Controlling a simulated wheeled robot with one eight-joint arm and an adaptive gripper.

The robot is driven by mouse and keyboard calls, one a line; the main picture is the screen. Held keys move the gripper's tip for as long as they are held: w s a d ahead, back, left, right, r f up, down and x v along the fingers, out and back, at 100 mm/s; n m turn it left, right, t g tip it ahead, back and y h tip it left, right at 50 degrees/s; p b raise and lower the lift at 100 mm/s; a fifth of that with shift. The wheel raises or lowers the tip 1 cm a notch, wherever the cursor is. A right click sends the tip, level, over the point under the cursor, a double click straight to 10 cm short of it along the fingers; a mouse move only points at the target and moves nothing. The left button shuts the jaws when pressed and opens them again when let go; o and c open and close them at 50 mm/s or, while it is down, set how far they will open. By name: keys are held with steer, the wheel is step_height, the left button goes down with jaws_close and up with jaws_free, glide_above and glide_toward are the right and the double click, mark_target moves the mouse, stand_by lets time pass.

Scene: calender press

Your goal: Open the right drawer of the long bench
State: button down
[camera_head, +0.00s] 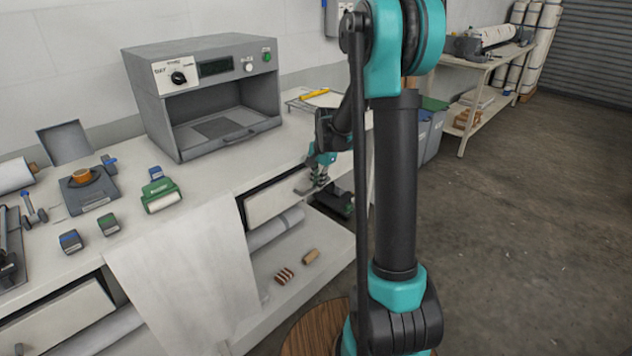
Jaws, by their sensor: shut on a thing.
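The long bench (205,208) runs from the lower left towards the back right. Its right drawer (272,200) has a pale front under the bench top, right of a hanging white sheet. A dark gap shows above and at the left end of the drawer front. How far it stands out is hard to tell. My gripper (318,180) is at the right part of the drawer front, shut on what looks like its handle, which the fingers mostly hide. My arm stands in front of the bench's right end.
A grey oven-like box (205,95) stands on the bench. The white sheet (185,270) hangs over the front edge. A lower shelf (320,255) holds rolls. A left drawer (60,318) is at lower left. Open floor (530,220) lies to the right.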

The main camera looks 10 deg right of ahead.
steer(key=s+d, duration=0.8)
steer(key=s, duration=0.3)
steer(key=s+d, duration=0.8)
steer(key=s, duration=0.3)
steer(key=shift+s+d, duration=0.25)
steer(key=shift+s, duration=0.05)
steer(key=c, duration=1.6)
jaws_free()
steer(key=shift+o, duration=0.2)
steer(key=shift+r, duration=0.1)
step_height(320, 180, up, 12)
steer(key=s+d, duration=0.1)
steer(key=shift+s+d, duration=0.15)
steer(key=shift+s, duration=0.25)
steer(key=shift+f, duration=0.2)
